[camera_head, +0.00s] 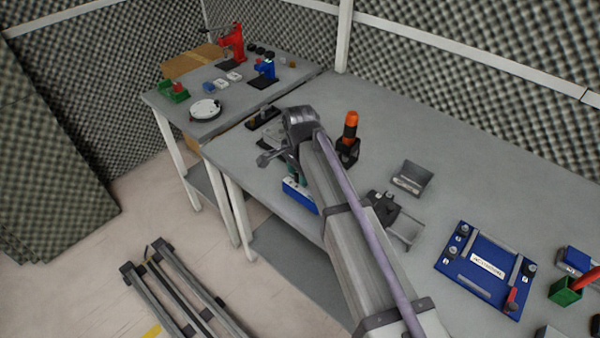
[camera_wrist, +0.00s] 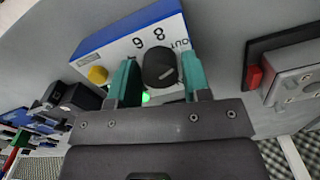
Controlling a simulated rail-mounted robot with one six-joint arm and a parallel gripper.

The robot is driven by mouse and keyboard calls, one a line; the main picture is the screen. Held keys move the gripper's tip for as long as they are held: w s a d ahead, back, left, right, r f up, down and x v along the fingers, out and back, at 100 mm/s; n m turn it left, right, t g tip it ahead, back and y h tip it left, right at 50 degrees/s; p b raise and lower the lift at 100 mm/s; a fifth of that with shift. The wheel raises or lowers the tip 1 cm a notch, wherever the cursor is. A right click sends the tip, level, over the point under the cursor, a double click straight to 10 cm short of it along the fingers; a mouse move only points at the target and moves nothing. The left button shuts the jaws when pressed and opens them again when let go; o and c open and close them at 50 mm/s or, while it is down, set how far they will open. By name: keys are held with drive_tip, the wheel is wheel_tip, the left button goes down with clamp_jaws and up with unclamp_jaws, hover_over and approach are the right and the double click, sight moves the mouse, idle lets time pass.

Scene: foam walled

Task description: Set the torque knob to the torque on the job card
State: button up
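A black torque knob (camera_wrist: 160,67) sits on the white face of a blue box (camera_wrist: 112,36). The face shows the numbers 8 and 6 and the letters OUT, a yellow button (camera_wrist: 97,75) and a green light (camera_wrist: 146,97). My gripper (camera_wrist: 160,78) has its two green fingers on either side of the knob, with narrow gaps showing; contact is hard to judge. In the head view, the blue box (camera_head: 299,195) is partly covered by my arm, and the knob is hidden. I cannot make out a job card.
In the wrist view, a grey block with a red part (camera_wrist: 254,77) stands to the right. In the head view, an orange-handled tool in a black holder (camera_head: 350,132) stands beside my arm. A blue fixture plate (camera_head: 460,276) lies at the right of the grey bench (camera_head: 440,170).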

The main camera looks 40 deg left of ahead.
drive_tip(key=c, duration=0.6)
drive_tip(key=shift+o, duration=0.2)
drive_tip(key=shift+n, duration=0.3)
drive_tip(key=n, duration=1.9)
drive_tip(key=shift+n, duration=0.3)
drive_tip(key=n, duration=0.6)
drive_tip(key=shift+n, duration=0.3)
